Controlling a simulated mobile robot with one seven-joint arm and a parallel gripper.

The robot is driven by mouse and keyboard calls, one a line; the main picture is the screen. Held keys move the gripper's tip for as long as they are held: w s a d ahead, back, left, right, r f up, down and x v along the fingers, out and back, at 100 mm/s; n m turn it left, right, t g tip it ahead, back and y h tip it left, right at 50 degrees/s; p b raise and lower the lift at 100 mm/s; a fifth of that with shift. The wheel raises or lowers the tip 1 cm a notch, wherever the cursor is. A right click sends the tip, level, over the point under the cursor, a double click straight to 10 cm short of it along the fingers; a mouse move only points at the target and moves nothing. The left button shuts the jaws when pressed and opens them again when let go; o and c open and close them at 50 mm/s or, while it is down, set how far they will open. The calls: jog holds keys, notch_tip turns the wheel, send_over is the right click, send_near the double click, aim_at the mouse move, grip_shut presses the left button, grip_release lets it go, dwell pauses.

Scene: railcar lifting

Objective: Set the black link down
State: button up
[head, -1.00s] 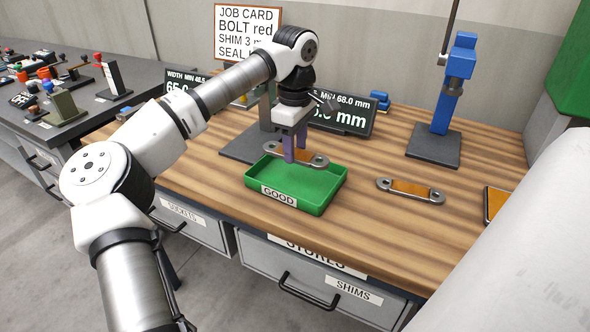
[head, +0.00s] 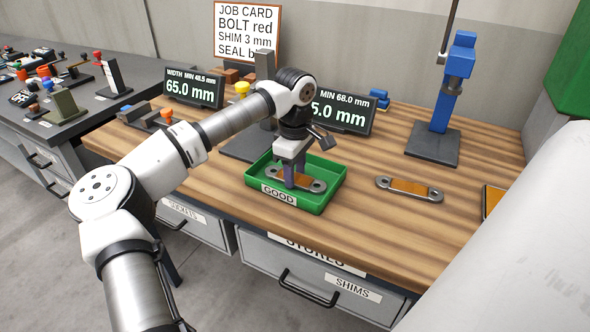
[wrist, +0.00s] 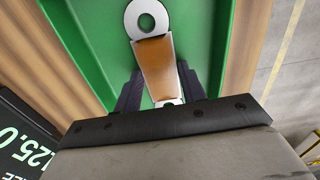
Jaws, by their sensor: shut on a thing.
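My gripper (head: 290,182) is shut on a link (head: 317,185), low inside the green tray labelled GOOD (head: 322,204). The held link looks grey with an orange-brown middle, not plainly black. It lies level across the tray, and I cannot tell if it touches the floor. In the wrist view the link (wrist: 154,60) sits between the two dark fingers, one ring end pointing away over the green floor. The other end is mostly hidden by my gripper. A similar grey link with an orange middle (head: 408,188) lies on the bench right of the tray.
A blue clamp stand (head: 440,110) is at the back right. Two displays, one reading 65.0 mm (head: 194,90) and one partly hidden (head: 343,112), stand behind the tray. An orange-topped item (head: 494,203) is at the right edge. Bench between tray and loose link is clear.

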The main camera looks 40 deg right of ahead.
jog(key=o, duration=1.3)
jog(key=shift+o, duration=0.2)
notch_tip(320, 180, up, 12)
jog(key=b, duration=0.1)
jog(key=shift+r, duration=0.15)
